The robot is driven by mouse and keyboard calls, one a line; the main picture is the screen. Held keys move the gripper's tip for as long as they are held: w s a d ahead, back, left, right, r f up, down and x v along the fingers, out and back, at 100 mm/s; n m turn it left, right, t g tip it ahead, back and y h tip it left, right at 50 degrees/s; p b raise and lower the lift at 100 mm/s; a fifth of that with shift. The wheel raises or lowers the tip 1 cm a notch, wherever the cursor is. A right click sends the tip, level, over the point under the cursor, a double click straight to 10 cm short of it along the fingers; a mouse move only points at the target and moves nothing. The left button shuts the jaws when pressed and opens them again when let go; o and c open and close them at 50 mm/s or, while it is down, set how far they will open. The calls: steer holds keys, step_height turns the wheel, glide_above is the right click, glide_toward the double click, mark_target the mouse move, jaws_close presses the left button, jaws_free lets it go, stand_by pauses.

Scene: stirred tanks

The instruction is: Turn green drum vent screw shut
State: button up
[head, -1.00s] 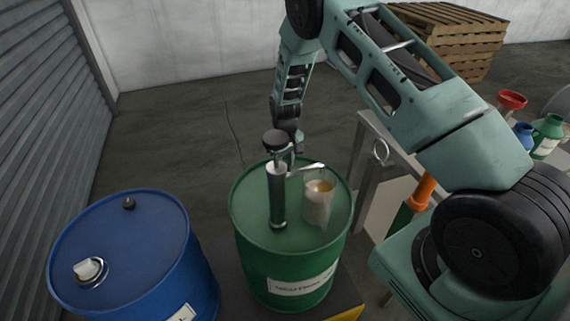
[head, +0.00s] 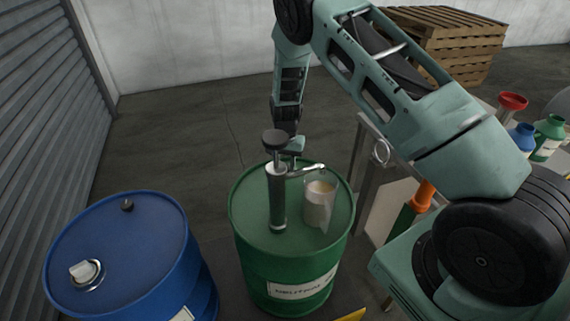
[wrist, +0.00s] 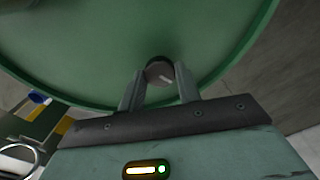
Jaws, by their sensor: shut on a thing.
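The green drum (head: 250,207) stands upright at the centre of the head view. Its lid (wrist: 80,45) fills the upper part of the wrist view. The vent screw (wrist: 159,70) is a small dark round cap near the lid's rim, with a pale line on its top. My gripper (wrist: 160,80) is shut on the screw, one finger on each side. In the head view my gripper (head: 294,148) is at the far side of the drum, partly behind the pump, and the screw is hidden there.
A hand pump (head: 277,195) with a side spout and a clear beaker (head: 319,204) of pale liquid stand on the green lid. A blue drum (head: 125,245) is at left. A bench (head: 375,185) is at right, with bottles and a red funnel (head: 512,101). Pallets (head: 450,50) are behind.

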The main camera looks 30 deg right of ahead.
steer(key=shift+m, duration=1.2)
steer(key=o, duration=1)
steer(key=shift+c, duration=0.2)
steer(key=shift+r, duration=0.1)
step_height(320, 180, up, 17)
steer(key=b, duration=0.1)
steer(key=shift+r, duration=0.15)
